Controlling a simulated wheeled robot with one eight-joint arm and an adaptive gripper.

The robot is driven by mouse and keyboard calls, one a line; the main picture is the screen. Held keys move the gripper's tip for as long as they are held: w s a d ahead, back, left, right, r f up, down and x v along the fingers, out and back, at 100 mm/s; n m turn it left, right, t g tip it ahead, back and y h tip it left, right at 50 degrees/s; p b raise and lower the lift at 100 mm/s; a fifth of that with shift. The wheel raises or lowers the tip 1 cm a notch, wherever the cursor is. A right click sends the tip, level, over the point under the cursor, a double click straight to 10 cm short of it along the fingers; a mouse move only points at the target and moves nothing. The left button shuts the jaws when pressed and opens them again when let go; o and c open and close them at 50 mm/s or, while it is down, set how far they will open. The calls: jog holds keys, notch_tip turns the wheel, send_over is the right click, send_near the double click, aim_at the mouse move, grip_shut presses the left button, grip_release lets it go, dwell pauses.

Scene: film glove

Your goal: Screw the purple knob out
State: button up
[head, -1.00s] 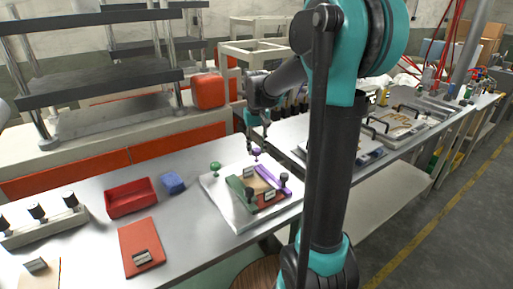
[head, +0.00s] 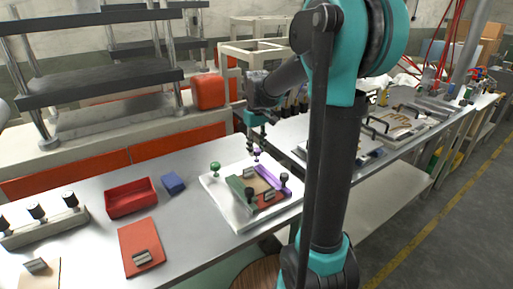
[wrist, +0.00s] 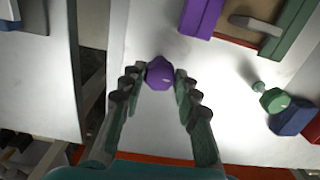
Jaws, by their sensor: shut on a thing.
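The purple knob (head: 257,153) stands at the back corner of a white plate (head: 236,214) on the bench. In the wrist view the purple knob (wrist: 160,73) sits between my two fingertips. My gripper (wrist: 159,76) is shut on it, with one finger on each side; in the head view my gripper (head: 254,149) comes down on it from above. The knob's stem and lower end are hidden. A purple bar (head: 273,180) lies on the plate near the knob, apart from it in the wrist view.
A green knob (head: 215,168) stands on the plate's left side, near a green bar (head: 238,189). A blue block (head: 173,183) and a red tray (head: 130,198) lie to the left. A red board (head: 141,246) lies in front. Bare bench lies between them.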

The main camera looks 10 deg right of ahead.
aim_at(257, 149)
jog(key=o, duration=1.2)
notch_tip(257, 149, up, 12)
